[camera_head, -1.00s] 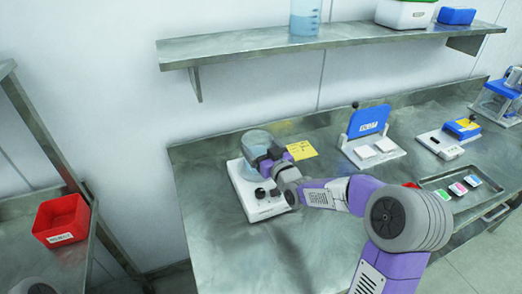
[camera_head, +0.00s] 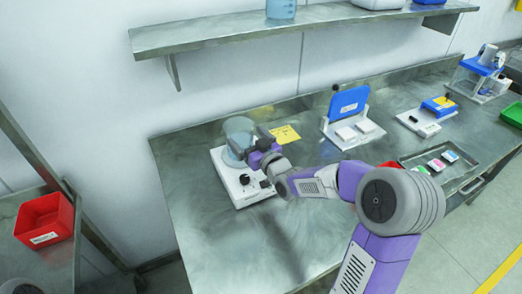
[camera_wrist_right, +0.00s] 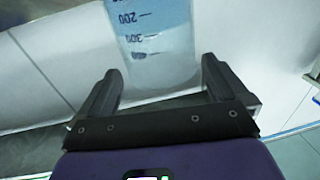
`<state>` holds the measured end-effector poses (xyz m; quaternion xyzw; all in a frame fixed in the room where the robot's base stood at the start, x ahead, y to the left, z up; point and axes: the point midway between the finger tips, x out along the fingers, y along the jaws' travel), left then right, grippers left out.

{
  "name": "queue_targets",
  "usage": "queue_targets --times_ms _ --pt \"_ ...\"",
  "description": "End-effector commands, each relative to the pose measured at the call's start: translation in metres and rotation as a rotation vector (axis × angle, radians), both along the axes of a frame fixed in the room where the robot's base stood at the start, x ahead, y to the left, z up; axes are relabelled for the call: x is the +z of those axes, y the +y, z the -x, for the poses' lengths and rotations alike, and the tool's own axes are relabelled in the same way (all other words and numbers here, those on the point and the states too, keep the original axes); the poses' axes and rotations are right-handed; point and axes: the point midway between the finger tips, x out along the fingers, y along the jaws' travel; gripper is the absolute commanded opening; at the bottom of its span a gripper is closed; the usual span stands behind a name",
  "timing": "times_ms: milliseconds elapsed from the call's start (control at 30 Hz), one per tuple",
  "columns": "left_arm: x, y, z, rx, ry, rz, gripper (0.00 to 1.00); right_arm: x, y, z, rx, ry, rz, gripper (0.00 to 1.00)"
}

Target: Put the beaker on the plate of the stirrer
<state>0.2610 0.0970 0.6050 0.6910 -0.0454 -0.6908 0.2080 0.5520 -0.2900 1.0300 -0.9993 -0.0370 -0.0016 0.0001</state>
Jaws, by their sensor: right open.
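The clear beaker (camera_head: 236,128) stands upright on the plate of the white stirrer (camera_head: 240,193), at the left of the steel bench. My right gripper (camera_head: 254,147) is at the beaker's right side, partly in front of it, so the beaker's lower part and the plate are partly hidden. In the right wrist view the beaker (camera_wrist_right: 155,45), with its scale upside down, shows between the two fingers of my right gripper (camera_wrist_right: 160,82). The fingers are apart, with gaps to the beaker on both sides. My left gripper is not in view.
A blue-lidded device (camera_head: 348,105) and a yellow note (camera_head: 285,134) are right of the stirrer. A tray (camera_head: 435,178) with small coloured items lies farther right. A shelf (camera_head: 300,35) with another vessel (camera_head: 281,8) hangs above. A red bin (camera_head: 45,220) is left.

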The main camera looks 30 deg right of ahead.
Motion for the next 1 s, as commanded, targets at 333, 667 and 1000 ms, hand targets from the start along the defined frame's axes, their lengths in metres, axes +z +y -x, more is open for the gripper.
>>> queue_targets --times_ms 333,667,1000 --pt "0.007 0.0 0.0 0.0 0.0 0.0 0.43 0.001 -0.006 0.071 -0.002 0.0 0.002 1.0" --pt "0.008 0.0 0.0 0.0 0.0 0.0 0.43 0.0 -0.007 0.09 0.0 -0.001 0.0 1.0" --pt "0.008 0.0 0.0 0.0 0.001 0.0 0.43 0.0 -0.007 0.09 0.0 -0.001 0.0 1.0"
